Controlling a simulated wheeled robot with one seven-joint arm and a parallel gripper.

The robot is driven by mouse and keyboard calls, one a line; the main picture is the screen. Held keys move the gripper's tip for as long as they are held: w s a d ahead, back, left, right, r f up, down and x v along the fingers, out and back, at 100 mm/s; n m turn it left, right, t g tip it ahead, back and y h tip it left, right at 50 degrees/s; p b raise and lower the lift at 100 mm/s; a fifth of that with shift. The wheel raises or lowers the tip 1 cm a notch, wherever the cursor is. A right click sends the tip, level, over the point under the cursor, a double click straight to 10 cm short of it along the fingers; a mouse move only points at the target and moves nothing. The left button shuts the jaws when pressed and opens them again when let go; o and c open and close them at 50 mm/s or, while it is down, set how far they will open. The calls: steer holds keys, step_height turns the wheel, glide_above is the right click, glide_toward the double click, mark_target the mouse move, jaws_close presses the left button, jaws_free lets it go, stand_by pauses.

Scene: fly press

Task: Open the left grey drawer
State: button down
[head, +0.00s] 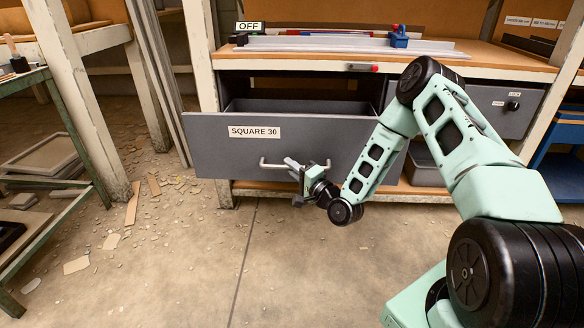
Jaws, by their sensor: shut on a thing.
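The left grey drawer (222,158) carries a label reading "SQUARE 30". It stands out from the workbench, and a gap into its dark inside shows behind the front panel. Its metal bar handle (272,165) runs across the lower middle of the front. My gripper (296,170) is at the right part of this handle, shut on it. The fingers are small in the picture and the arm comes in from the right, covering the drawer's right end.
A second grey drawer (490,105) with a black knob is closed at the right. The bench top (480,57) holds metal bars and a blue clamp (398,38). A green-framed shelf (75,150) stands at the left. Scraps litter the floor at left; the floor before the drawer is mostly clear.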

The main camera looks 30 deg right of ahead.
steer(key=c, duration=1.5)
jaws_free()
steer(key=shift+o, duration=0.2)
steer(key=p+v, duration=0.2)
steer(key=v, duration=1.5)
steer(key=shift+s, duration=0.25)
